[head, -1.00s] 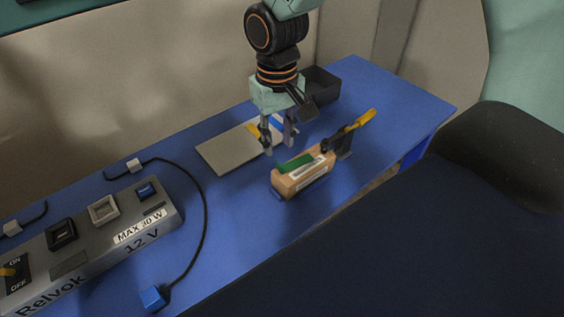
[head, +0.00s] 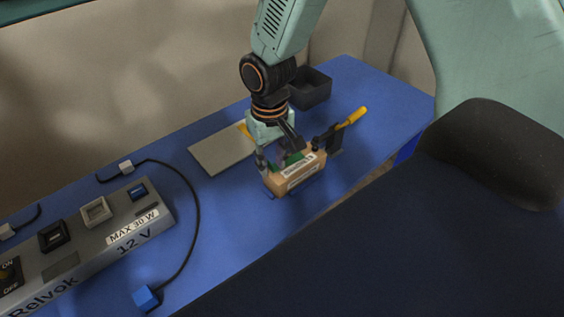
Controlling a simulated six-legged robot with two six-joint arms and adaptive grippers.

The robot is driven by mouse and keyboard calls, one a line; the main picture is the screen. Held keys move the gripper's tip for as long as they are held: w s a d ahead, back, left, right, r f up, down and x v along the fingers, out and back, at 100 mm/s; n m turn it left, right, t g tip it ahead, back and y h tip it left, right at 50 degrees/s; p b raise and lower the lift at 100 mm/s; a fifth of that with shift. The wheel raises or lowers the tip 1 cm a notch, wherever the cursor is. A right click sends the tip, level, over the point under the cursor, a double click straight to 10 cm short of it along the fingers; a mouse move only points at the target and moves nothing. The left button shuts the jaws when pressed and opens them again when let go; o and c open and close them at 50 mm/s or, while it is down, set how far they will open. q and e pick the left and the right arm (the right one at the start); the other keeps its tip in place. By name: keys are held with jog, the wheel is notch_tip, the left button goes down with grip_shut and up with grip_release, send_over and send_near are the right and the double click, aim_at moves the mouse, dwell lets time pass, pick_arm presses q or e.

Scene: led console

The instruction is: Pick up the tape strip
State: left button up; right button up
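Strips that look like tape are in the head view. A green strip (head: 292,159) lies on top of a tan block (head: 296,178) with a white label. A yellow strip (head: 244,128) shows at the right part of a flat grey plate (head: 222,152), partly behind my gripper. My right gripper (head: 277,158) points down over the left end of the block's top, by the green strip. Its fingers look apart, with nothing visibly held. The gripper hides part of the green strip, and I cannot tell whether it touches it. My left gripper is not in view.
A dark open box (head: 311,90) stands behind on the blue table (head: 382,98). A grey switch console (head: 88,238), a black cable (head: 199,207) and a blue plug (head: 147,298) are at left.

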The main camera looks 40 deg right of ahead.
jog(key=shift+w+f, duration=0.1)
jog(key=shift+w, duration=0.1)
jog(key=shift+c, duration=1.3)
jog(key=shift+d, duration=0.15)
grip_shut()
jog(key=shift+s, duration=0.15)
jog(key=shift+w+r, duration=0.2)
jog(key=shift+r, duration=0.3)
jog(key=r, duration=0.7)
jog(key=shift+s+r+p, duration=0.2)
jog(key=shift+r+p, duration=0.1)
jog(key=shift+r, duration=0.05)
jog(key=shift+r+p, duration=2.4)
jog(key=shift+r, duration=0.25)
